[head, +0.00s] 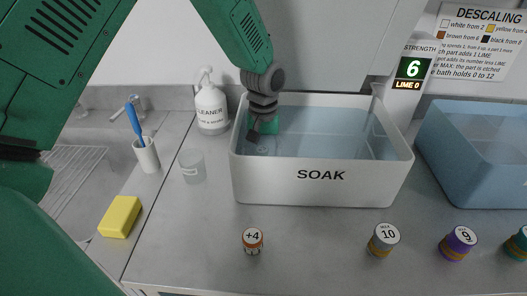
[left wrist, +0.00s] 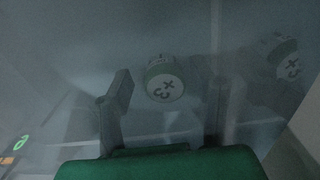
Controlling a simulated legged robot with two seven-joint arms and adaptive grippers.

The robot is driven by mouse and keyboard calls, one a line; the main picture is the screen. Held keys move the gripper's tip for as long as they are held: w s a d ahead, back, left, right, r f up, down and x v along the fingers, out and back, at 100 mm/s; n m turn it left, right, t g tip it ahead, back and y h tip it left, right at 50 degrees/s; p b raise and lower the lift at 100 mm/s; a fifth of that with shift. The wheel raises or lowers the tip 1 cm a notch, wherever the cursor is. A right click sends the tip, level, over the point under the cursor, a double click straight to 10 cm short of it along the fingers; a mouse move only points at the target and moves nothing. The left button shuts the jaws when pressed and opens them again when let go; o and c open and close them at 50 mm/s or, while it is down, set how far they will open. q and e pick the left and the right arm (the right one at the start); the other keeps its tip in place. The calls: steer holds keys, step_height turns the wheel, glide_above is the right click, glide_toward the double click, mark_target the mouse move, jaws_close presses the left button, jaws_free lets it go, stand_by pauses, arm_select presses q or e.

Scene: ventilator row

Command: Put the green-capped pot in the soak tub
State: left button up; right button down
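The white soak tub (head: 321,190), marked SOAK, stands on the counter and holds clear bluish water. My left gripper (head: 256,138) reaches down inside its back left corner. In the left wrist view a pot (left wrist: 165,80) marked +3, with a pale top and greenish rim, lies in the murky water just beyond the fingertips. My left gripper (left wrist: 168,97) shows there with its two fingers wide apart, nothing clasped between them. A second +3 shape (left wrist: 288,60) shows at the right; I cannot tell if it is a reflection. My right gripper is not in view.
Pots marked +4 (head: 253,241), 10 (head: 383,240) and 9 (head: 457,242) stand along the front of the counter. A clear cup (head: 192,166) and a cleaner bottle (head: 211,106) stand left of the tub. A blue tub (head: 470,155) stands to its right. A sign reads 6, LIME 0.

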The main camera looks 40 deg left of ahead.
mark_target(265, 150)
arm_select(q)
steer(key=shift+d+r, duration=0.2)
steer(key=shift+d, duration=0.15)
step_height(265, 150, up, 12)
steer(key=shift+p, duration=0.4)
steer(key=shift+a+f, duration=0.15)
steer(key=shift+a, duration=0.25)
steer(key=shift+d, duration=0.15)
